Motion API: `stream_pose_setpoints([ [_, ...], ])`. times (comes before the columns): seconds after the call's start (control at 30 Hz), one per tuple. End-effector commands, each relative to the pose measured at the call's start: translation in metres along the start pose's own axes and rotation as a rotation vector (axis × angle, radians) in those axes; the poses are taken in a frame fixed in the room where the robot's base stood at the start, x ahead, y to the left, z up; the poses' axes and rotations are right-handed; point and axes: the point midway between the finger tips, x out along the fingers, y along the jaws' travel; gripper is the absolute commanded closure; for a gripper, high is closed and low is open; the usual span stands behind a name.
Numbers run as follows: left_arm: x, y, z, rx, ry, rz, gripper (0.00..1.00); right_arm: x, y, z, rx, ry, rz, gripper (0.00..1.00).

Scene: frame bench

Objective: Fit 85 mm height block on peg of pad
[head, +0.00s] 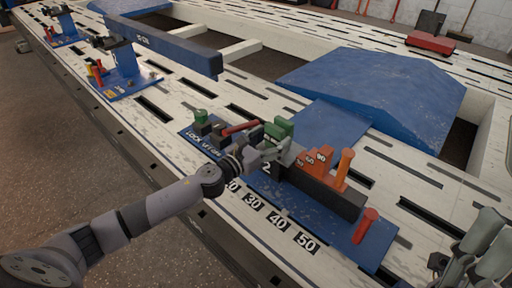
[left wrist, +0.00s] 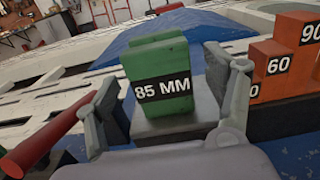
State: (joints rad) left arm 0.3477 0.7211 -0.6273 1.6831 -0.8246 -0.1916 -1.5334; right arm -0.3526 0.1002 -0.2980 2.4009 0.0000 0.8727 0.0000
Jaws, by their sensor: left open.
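The green block labelled "85 MM" (left wrist: 160,72) stands upright on a grey base (left wrist: 175,128) in the left wrist view. It also shows in the head view (head: 283,127) among the pieces on the blue board (head: 325,222). My left gripper (head: 268,152) is open, with one finger on each side of the block in the left wrist view (left wrist: 168,95). I cannot tell whether the fingers touch it. My right gripper (head: 480,250) is partly seen at the lower right of the head view, away from the block. I cannot identify the pad's peg.
A red bar (head: 240,127) lies to the left. A blue ramp (head: 375,90) is behind. Another blue pad (head: 130,85) is farther left.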

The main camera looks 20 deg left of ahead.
Motion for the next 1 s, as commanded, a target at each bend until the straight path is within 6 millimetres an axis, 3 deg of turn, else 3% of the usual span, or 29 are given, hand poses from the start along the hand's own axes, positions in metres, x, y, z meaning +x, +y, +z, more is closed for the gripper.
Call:
stream_pose_setpoints([
  [0.2,-0.045,0.000,-0.002,0.000,0.003,-0.001,0.24,0.000,0.000,0.000,0.000,0.000,0.000,0.60],
  [0.4,-0.069,0.000,0.000,-0.001,0.000,0.000,0.24,0.000,0.000,0.000,0.000,0.000,0.000,0.60],
  [0.6,-0.079,0.000,0.001,0.001,-0.002,0.000,0.24,0.000,0.000,0.000,0.000,0.000,0.000,0.60],
  [1.0,-0.079,0.000,0.001,0.001,-0.002,0.000,0.24,0.000,0.000,0.000,0.000,0.000,0.000,0.60],
])
